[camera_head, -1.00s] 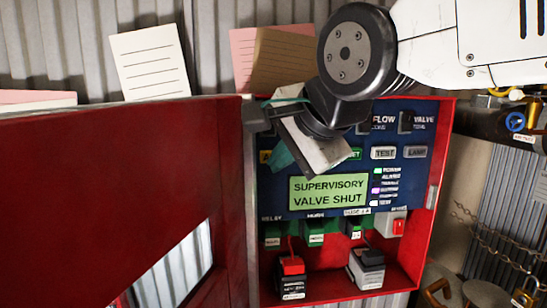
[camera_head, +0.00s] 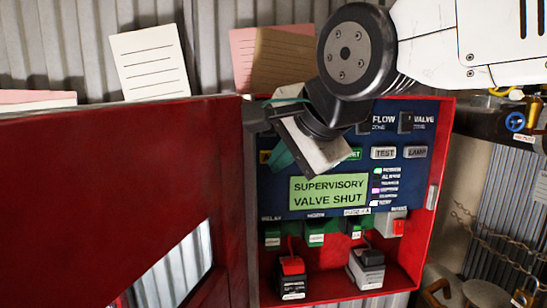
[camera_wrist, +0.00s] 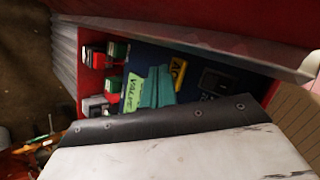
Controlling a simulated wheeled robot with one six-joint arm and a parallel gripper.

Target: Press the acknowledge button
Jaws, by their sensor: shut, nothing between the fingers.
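The red alarm panel box (camera_head: 447,150) stands open with a blue control face (camera_head: 400,195). The amber acknowledge button (camera_head: 265,156) is at the face's left edge, largely hidden behind my gripper. It shows as a yellow button with "AC" legible in the wrist view (camera_wrist: 178,70). My gripper (camera_head: 282,158) has teal fingers, shut and empty, in front of the face near this button. In the wrist view the fingers (camera_wrist: 154,88) overlap the green screen and lie just beside the button. I cannot tell whether they touch the face. The screen (camera_head: 328,191) reads "SUPERVISORY VALVE SHUT".
The open red door (camera_head: 110,190) fills the left side. A green button, partly covered, and grey TEST (camera_head: 384,153) and LAMP (camera_head: 416,152) buttons share the row. Relays and two batteries (camera_head: 291,278) (camera_head: 367,268) sit below. Pipework and chains are at right.

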